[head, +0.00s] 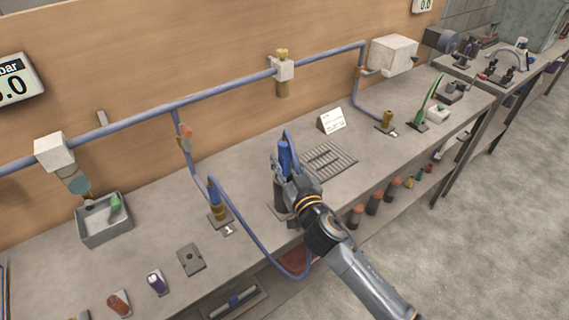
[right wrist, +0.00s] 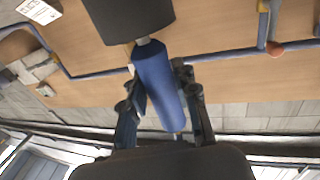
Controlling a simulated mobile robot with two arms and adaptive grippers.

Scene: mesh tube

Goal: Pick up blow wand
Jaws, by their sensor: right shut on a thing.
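The blow wand (head: 284,155), a blue cylinder, stands roughly upright above the bench at the middle of the head view. My right gripper (head: 287,172) is shut around it. In the right wrist view the blue wand body (right wrist: 155,80) lies between the two fingers of the right gripper (right wrist: 158,88). A dark grey cylindrical piece (right wrist: 125,18) adjoins one end of the wand there; a dark holder (head: 280,196) shows below the gripper in the head view. I cannot tell whether the wand is still seated in it. My left gripper is out of view.
A blue hose (head: 268,255) hangs in a loop over the bench's front edge, close to my right arm. A brass-and-blue fitting (head: 218,203) stands left of the gripper. A grey bin (head: 103,224) sits far left.

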